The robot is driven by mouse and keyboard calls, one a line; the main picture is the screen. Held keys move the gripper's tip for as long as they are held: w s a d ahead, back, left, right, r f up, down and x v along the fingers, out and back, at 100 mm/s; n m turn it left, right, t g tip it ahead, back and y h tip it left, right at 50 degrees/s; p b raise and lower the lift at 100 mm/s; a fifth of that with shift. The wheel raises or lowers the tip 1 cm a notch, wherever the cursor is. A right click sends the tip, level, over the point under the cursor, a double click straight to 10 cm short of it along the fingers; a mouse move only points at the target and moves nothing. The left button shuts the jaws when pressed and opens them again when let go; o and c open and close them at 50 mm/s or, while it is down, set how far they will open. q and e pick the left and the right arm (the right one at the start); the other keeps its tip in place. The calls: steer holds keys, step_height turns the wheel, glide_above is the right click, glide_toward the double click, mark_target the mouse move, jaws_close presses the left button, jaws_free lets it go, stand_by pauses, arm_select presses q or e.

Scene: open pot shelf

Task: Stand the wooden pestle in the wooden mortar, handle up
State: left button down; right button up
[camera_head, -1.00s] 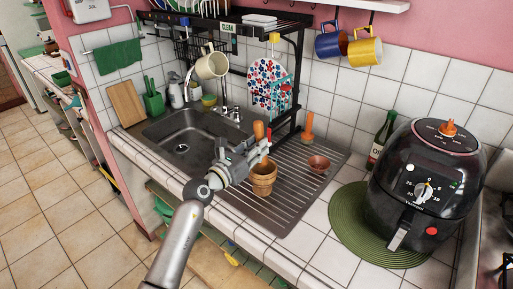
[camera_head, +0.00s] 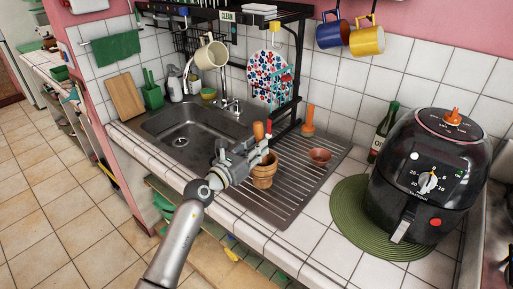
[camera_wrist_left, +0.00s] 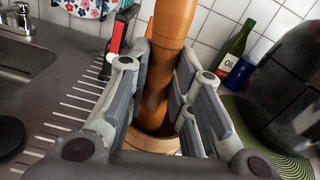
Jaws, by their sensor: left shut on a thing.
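The wooden pestle (camera_head: 258,130) is upright with its rounded orange-brown end up. My left gripper (camera_head: 259,152) is shut on it from the front left. In the left wrist view the pestle (camera_wrist_left: 174,25) runs down between the two fingers (camera_wrist_left: 160,95). The wooden mortar (camera_head: 263,176) stands on the drainboard directly under the gripper. In the left wrist view the pestle's lower part reaches down at the mortar's opening (camera_wrist_left: 168,145). The fingers and palm hide part of the rim, so how deep the pestle sits cannot be told. My right gripper is not in view.
A small brown bowl (camera_head: 319,156) and an upright wooden-looking piece (camera_head: 308,120) stand right of the mortar. The sink (camera_head: 185,142) is to the left. A dish rack post (camera_head: 298,75) rises behind. A green bottle (camera_head: 384,132) and black air fryer (camera_head: 428,185) are at right.

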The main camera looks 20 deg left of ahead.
arm_select(q)
steer(key=shift+f, duration=0.45)
steer(key=c, duration=1.2)
jaws_free()
steer(key=shift+s, duration=0.1)
steer(key=v, duration=1.2)
